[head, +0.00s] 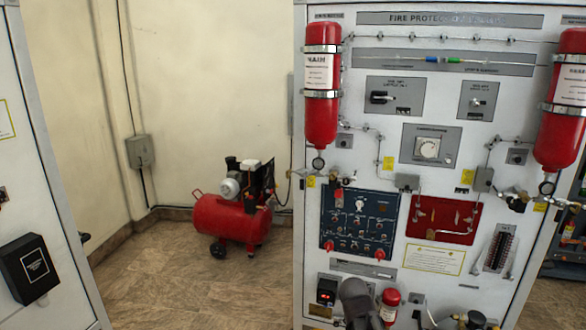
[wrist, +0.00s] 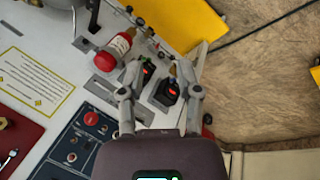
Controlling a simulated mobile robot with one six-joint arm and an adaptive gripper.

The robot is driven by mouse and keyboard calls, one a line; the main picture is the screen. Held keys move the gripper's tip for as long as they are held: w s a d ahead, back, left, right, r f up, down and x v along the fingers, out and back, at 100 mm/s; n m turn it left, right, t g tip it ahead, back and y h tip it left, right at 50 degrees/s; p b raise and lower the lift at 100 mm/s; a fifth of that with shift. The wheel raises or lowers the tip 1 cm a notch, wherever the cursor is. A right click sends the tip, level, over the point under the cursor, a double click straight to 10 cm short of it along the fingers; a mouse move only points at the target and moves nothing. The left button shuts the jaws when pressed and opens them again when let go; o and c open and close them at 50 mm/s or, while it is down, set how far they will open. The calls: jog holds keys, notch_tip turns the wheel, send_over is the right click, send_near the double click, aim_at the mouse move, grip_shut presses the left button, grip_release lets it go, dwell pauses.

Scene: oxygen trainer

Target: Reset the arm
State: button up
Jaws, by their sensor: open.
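My gripper (wrist: 158,78) is open and empty in the wrist view, its two grey fingers spread apart. The fingertips are over the lower part of a white trainer panel (head: 395,180), around two small black devices with red lights (wrist: 168,90). I cannot tell whether the fingers touch the panel. In the head view a dark grey part of my arm shows at the lower edge, in front of the panel. It stands between a black box with a red display (head: 326,292) and a small red cylinder (head: 389,305). The fingers cannot be made out there.
Two large red cylinders (head: 321,85) (head: 563,100) flank the panel. A blue panel (head: 360,222) and a red panel (head: 443,220) carry knobs and gauges. A red compressor (head: 232,218) stands by the wall. Another cabinet (head: 40,200) is at left; the floor (head: 190,290) between is clear.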

jog(key=s+a+f+m+g+y, duration=0.1)
jog(key=s+a+m+g+y, duration=0.1)
jog(key=s, duration=0.5)
jog(key=shift+s+a+f+m+g+y, duration=0.2)
jog(key=shift+a+m+g+y, duration=0.1)
jog(key=shift+a+m+y, duration=0.65)
jog(key=shift+d, duration=0.15)
